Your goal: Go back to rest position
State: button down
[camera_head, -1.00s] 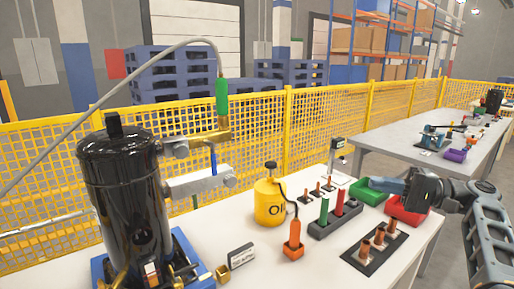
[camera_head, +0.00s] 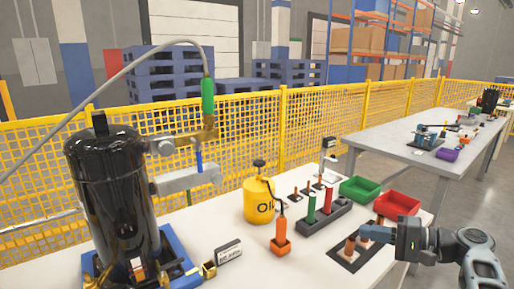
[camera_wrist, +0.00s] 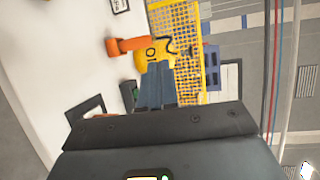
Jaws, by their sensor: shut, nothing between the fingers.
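My gripper (camera_head: 368,233) is at the right side of the near table in the head view. It is shut and empty, in front of the black holder (camera_head: 345,258) with copper fittings, and it covers part of it. In the wrist view my shut fingers (camera_wrist: 158,80) point toward the yellow oil can (camera_wrist: 155,54). The oil can (camera_head: 258,203) stands apart from the gripper, in the middle of the table. My arm comes in from the right edge.
The black compressor (camera_head: 112,195) stands at left on a blue base, with a hose and green-handled fitting. A green bin (camera_head: 361,189) and a red bin (camera_head: 398,203) sit behind my gripper. A dark rack (camera_head: 325,217) holds green and red pieces. Yellow fencing (camera_head: 250,130) runs behind.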

jog(key=s+a+f+m+h, duration=0.1)
jog(key=s+f+h, duration=0.3)
jog(key=s+f, duration=0.45)
jog(key=s+f+m+h, duration=0.1)
jog(key=s+f+h, duration=0.35)
jog(key=f, duration=0.75)
jog(key=s+f+n+t+h, duration=0.1)
jog(key=s+f+n+h, duration=0.3)
jog(key=s, duration=1.3)
jog(key=s+a+r+t+h, duration=0.1)
jog(key=s+r, duration=0.2)
jog(key=s, duration=0.4)
jog(key=s+a+r+t+h, duration=0.1)
jog(key=s+r, duration=0.3)
jog(key=s, duration=0.3)
jog(key=s+a+r+n+t, duration=0.1)
jog(key=s+r+n, duration=0.1)
jog(key=s+r, duration=0.3)
jog(key=s+a+r+n+t, duration=0.2)
jog(key=s+r, duration=0.3)
jog(key=r, duration=0.8)
jog(key=shift+a+n+t+y, duration=0.3)
jog(key=shift+n+y, duration=0.05)
jog(key=shift+n, duration=0.25)
